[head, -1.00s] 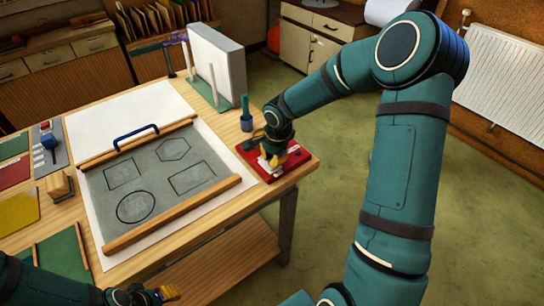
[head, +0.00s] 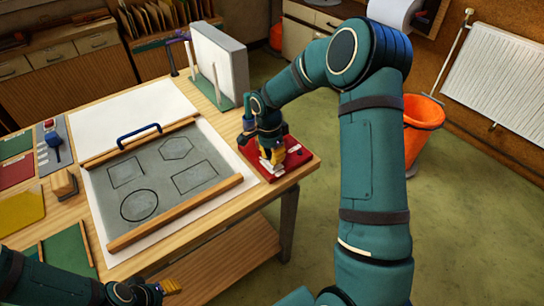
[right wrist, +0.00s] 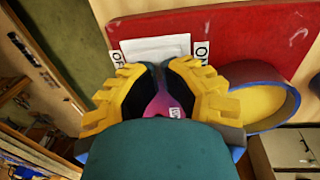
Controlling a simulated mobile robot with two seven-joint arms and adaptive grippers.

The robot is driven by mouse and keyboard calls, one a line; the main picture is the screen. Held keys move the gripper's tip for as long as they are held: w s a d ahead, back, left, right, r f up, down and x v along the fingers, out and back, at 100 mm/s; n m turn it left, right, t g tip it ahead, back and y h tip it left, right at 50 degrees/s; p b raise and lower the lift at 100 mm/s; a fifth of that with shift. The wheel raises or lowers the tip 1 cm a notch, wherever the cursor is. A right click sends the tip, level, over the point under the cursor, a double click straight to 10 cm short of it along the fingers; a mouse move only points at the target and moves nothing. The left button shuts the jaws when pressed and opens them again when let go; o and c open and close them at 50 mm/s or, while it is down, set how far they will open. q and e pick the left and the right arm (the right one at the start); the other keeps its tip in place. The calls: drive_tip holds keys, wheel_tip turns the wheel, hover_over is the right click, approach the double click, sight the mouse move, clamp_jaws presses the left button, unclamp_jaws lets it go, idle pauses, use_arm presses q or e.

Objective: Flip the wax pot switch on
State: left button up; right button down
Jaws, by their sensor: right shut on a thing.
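The wax pot switch sits on a red board (head: 300,157) at the table's right corner. In the right wrist view its white plate (right wrist: 155,50) lies on the red board (right wrist: 230,25), with an OFF label (right wrist: 117,60) on the left and an ON label (right wrist: 202,52) on the right. My right gripper (head: 273,160) is down at the plate. Its yellow fingers (right wrist: 160,72) are shut on the switch lever, which they hide. A blue-rimmed round pot with yellow inside (right wrist: 262,105) is close beside the right finger. My left gripper (head: 165,289) is low at the front, its opening unclear.
A grey panel (head: 150,175) with drawn outlines and wooden strips lies left of the board. A white upright block (head: 218,62) stands behind. Coloured sheets lie at the left. An orange bin (head: 423,125) and a radiator (head: 497,80) are off the table, right.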

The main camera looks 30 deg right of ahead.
drive_tip(key=shift+s+f+g, duration=0.15)
drive_tip(key=shift+s+f, duration=0.1)
drive_tip(key=shift+s, duration=0.25)
drive_tip(key=shift+s+f+g, duration=0.15)
drive_tip(key=shift+s+f, duration=0.1)
drive_tip(key=shift+s, duration=0.25)
drive_tip(key=shift+d, duration=0.1)
wheel_tip(320, 180, up, 13)
drive_tip(key=w, duration=0.2)
drive_tip(key=shift+w+a, duration=0.2)
drive_tip(key=shift+w, duration=0.15)
drive_tip(key=shift+f, duration=0.1)
